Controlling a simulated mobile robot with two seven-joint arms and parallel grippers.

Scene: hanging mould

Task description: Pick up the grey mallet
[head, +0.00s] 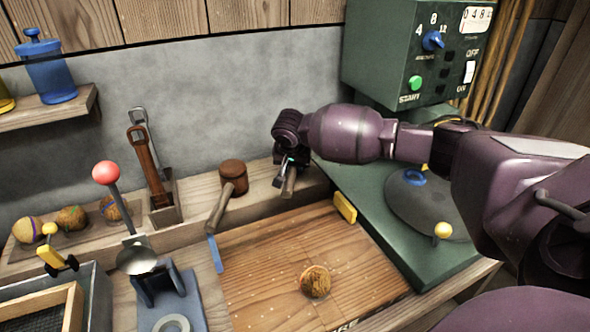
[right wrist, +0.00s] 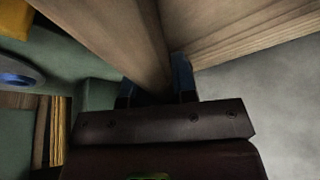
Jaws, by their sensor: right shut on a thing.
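My right gripper (head: 287,175) is at the back ledge, just right of a brown-headed mallet. In the right wrist view its blue fingertips (right wrist: 156,88) are shut on a wooden handle (right wrist: 125,40). A short brown end of this handle (head: 289,184) shows below the gripper in the head view. The head of the held tool is hidden behind my gripper and wrist, so its grey colour does not show. My left gripper is not in view.
A wooden board (head: 270,250) with a round ball (head: 315,281) lies in front. A green machine (head: 400,60) stands at right. A red-knobbed lever (head: 106,173) and a tool holder (head: 165,214) stand at left. The grey wall is close behind my gripper.

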